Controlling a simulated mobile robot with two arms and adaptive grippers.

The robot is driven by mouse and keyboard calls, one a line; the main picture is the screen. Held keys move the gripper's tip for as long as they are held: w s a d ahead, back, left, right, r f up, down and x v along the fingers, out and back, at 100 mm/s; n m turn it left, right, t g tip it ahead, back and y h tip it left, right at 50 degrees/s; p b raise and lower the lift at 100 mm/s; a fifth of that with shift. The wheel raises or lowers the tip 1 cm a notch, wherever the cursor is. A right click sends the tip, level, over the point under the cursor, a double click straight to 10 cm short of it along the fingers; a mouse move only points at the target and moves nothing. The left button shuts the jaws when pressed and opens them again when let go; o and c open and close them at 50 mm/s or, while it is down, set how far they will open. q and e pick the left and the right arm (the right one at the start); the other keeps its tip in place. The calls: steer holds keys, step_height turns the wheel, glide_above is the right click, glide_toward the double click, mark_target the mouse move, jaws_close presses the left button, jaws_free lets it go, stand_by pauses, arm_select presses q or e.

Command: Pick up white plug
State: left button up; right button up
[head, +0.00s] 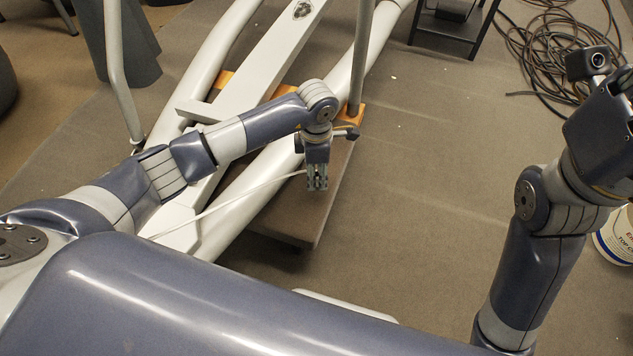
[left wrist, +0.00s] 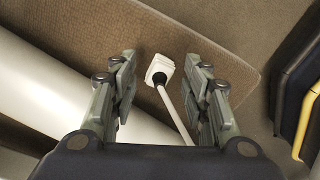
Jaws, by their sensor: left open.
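The white plug (left wrist: 161,70) shows in the left wrist view between and slightly beyond the two fingertips, above a brown carpeted board. A dark collar joins it to a thin white cable that runs back between the fingers. My left gripper (left wrist: 157,85) is open, with one finger on each side of the plug and a visible gap to each. In the head view, my left gripper (head: 317,183) points down over the board, and the cable (head: 235,200) runs from it to the lower left. The plug itself is hidden or too small to tell there. My right gripper is not in view.
The carpeted board (head: 292,228) lies under my left gripper. A white tubular frame (head: 260,180) of the elliptical machine runs beside it. Black cables (head: 550,50) lie coiled at the upper right, and a white bucket (head: 617,240) stands at the right edge. The middle floor is clear.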

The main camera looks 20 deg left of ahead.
arm_select(q)
steer(key=shift+c, duration=0.5)
jaws_close()
